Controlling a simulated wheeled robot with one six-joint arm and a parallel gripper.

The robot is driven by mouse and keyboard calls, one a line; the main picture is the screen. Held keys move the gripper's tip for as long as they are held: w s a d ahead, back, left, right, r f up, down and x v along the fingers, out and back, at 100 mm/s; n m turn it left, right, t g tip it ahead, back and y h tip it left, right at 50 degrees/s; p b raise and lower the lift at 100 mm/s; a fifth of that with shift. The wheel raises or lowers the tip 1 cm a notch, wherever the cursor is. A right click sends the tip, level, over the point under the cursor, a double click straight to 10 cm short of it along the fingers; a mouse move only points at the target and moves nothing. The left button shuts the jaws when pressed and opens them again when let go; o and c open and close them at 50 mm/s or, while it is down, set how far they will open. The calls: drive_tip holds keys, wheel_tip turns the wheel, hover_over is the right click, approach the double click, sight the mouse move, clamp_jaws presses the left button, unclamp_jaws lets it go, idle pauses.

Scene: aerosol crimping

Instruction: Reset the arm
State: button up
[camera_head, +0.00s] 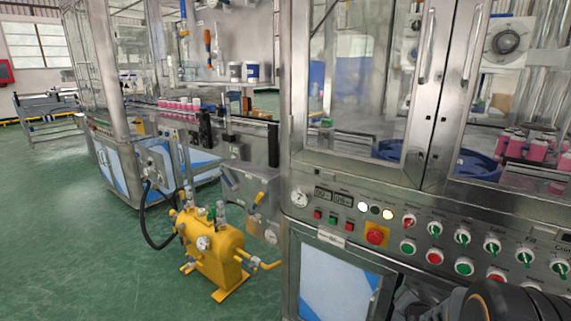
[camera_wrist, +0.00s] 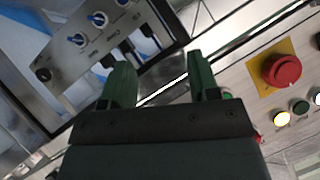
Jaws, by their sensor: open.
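My gripper (camera_wrist: 163,85) shows in the wrist view with its two green fingers apart and nothing between them. It is in front of the machine's control panel (camera_wrist: 236,92). A red emergency button (camera_wrist: 282,69) on a yellow plate is to the right of the fingers. In the head view the same kind of button (camera_head: 375,236) sits on the steel panel. Dark parts of my arm show at the bottom right of the head view; my gripper cannot be made out there.
The steel crimping machine (camera_head: 343,173) with glass doors fills the right side. A conveyor with pink cans (camera_head: 180,104) runs behind. The floor (camera_head: 80,240) at left is clear.

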drive_tip(key=s+a+r+n+g+y+p, duration=0.1)
drive_tip(key=s+a+r+n+g+p, duration=0.1)
drive_tip(key=a+r+p, duration=0.4)
drive_tip(key=s+a+r+n+g+y+p, duration=0.1)
drive_tip(key=s+a+r+n+g+p, duration=0.2)
drive_tip(key=s+r+p, duration=0.4)
drive_tip(key=s+a+r+n+g+y+p, duration=0.2)
drive_tip(key=a+r+p, duration=0.6)
drive_tip(key=r, duration=1.2)
drive_tip(key=s+n+p, duration=0.1)
drive_tip(key=s+n, duration=0.1)
drive_tip(key=shift+s+a+r+n, duration=0.3)
drive_tip(key=shift+s+n, duration=0.05)
drive_tip(key=shift+n, duration=0.05)
drive_tip(key=shift+s+a+r+g, duration=0.1)
drive_tip(key=shift+s+a+g, duration=0.05)
drive_tip(key=shift+s+g, duration=0.15)
